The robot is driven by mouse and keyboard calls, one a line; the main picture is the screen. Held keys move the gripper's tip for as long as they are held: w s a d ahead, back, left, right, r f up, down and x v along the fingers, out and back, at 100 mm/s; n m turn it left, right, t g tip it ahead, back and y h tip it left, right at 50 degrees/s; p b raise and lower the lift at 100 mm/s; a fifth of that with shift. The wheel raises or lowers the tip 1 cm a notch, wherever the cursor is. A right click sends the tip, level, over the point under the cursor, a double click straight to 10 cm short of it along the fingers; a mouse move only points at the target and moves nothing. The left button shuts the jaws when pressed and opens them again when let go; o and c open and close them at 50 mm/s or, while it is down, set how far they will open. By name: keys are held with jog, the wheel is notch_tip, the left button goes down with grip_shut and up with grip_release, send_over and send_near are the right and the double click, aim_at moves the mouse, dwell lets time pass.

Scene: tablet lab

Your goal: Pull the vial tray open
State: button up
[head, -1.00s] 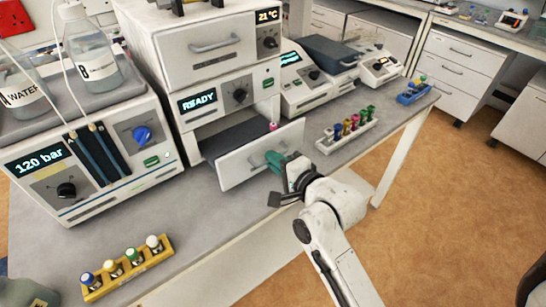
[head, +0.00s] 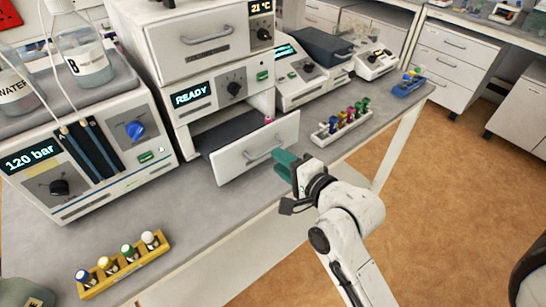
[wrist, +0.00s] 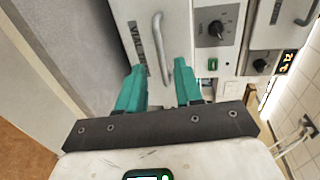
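The vial tray (head: 232,158) is a white-fronted drawer standing well out from the lower part of the READY unit (head: 205,100). Its dark interior and a small pink-capped vial (head: 268,120) show behind the front. The tray's handle (head: 264,154) is a grey bar on the front; it also shows in the wrist view (wrist: 159,45). My gripper (head: 282,160) has teal fingers just in front of the handle, apart from it. In the wrist view my gripper (wrist: 158,75) is open and empty, with the handle ahead of the gap between the fingertips.
A white rack of several coloured vials (head: 341,124) stands right of the tray. A yellow rack (head: 122,264) sits at the bench's front left. A pump unit (head: 80,155) with bottles on top stands left. The floor right of the bench is clear.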

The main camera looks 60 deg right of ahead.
jog(key=v, duration=0.6)
dwell(0.6)
jog(key=a+f+n+g+y, duration=0.3)
jog(key=a+f+n+g, duration=0.25)
jog(key=f+n, duration=0.45)
jog(key=s+a+f+n+g+y, duration=0.1)
jog(key=s+a+f+n+g, duration=0.3)
jog(key=s+f+n+g, duration=0.4)
jog(key=s+f+n, duration=0.1)
jog(key=s+n, duration=0.1)
jog(key=shift+f+n, duration=0.25)
jog(key=shift+n, duration=0.15)
